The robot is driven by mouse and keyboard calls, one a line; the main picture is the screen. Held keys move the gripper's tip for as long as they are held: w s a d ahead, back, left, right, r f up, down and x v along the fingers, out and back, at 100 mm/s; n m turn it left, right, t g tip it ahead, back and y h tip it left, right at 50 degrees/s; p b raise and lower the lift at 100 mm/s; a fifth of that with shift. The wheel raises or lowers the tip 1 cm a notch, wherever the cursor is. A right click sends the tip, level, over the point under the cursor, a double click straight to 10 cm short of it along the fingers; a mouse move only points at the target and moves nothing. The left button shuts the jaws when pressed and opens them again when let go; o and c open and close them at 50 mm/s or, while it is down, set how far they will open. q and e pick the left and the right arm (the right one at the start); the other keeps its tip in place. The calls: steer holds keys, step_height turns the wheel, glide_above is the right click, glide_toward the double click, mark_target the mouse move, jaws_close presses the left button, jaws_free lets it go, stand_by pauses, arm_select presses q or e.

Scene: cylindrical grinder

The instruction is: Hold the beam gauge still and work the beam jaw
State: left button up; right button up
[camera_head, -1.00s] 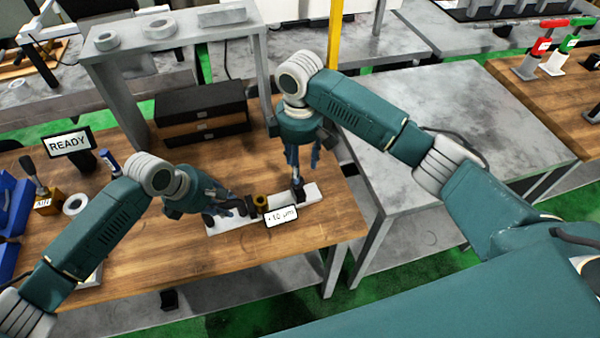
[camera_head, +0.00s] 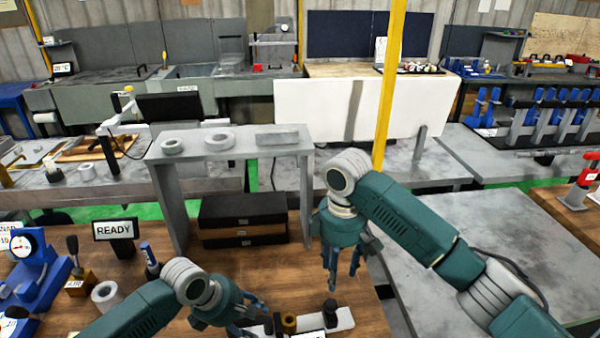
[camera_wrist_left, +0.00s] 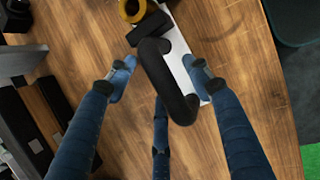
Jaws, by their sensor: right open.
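The beam gauge (camera_head: 345,319) is a white bar on the wooden table at the bottom of the head view, partly cut off by the frame edge. It carries a brass ring (camera_head: 289,323) and a black jaw piece (camera_head: 330,313) on its right part. My right gripper (camera_head: 340,280) is open and empty, pointing down above the black jaw piece and apart from it. My left gripper (camera_head: 256,311) is at the gauge's left end. In the left wrist view its fingers (camera_wrist_left: 160,80) are spread around a black rounded grip (camera_wrist_left: 168,82), with no clear contact. The brass ring (camera_wrist_left: 132,10) shows beyond it.
A grey shelf (camera_head: 230,148) with rings on top stands behind, over black drawers (camera_head: 243,219). A READY display (camera_head: 115,229), a grey ring (camera_head: 104,293) and a blue dial fixture (camera_head: 35,270) are at left. A grey table (camera_head: 480,240) lies to the right.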

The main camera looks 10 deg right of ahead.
arm_select(q)
steer(key=shift+r, duration=0.15)
steer(key=v, duration=1.1)
steer(key=shift+a+r, duration=0.15)
steer(key=shift+r, duration=0.25)
